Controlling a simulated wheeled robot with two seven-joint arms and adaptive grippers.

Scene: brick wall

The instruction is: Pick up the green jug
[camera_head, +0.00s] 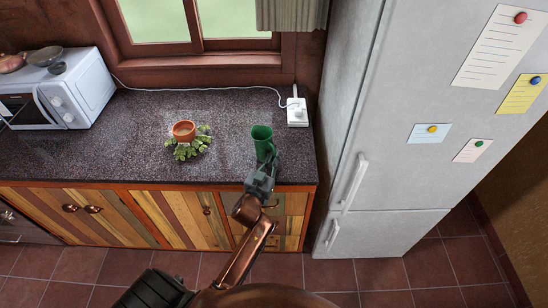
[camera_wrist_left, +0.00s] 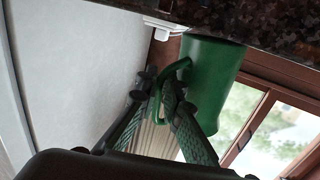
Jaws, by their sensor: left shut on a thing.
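The green jug (camera_head: 262,136) stands upright on the dark speckled counter, near its right end. My left gripper (camera_head: 264,164) reaches it from the front edge of the counter. In the left wrist view, which appears upside down, the jug (camera_wrist_left: 208,80) is close, with its base at the counter. There the fingers of my left gripper (camera_wrist_left: 166,88) are shut on the jug's handle (camera_wrist_left: 184,68). The head view hides the handle behind the gripper. My right gripper is not in view.
A white microwave (camera_head: 80,88) is at the far left. A white socket block (camera_head: 297,112) with a cable is behind right. A tall fridge (camera_head: 400,120) stands right of the counter.

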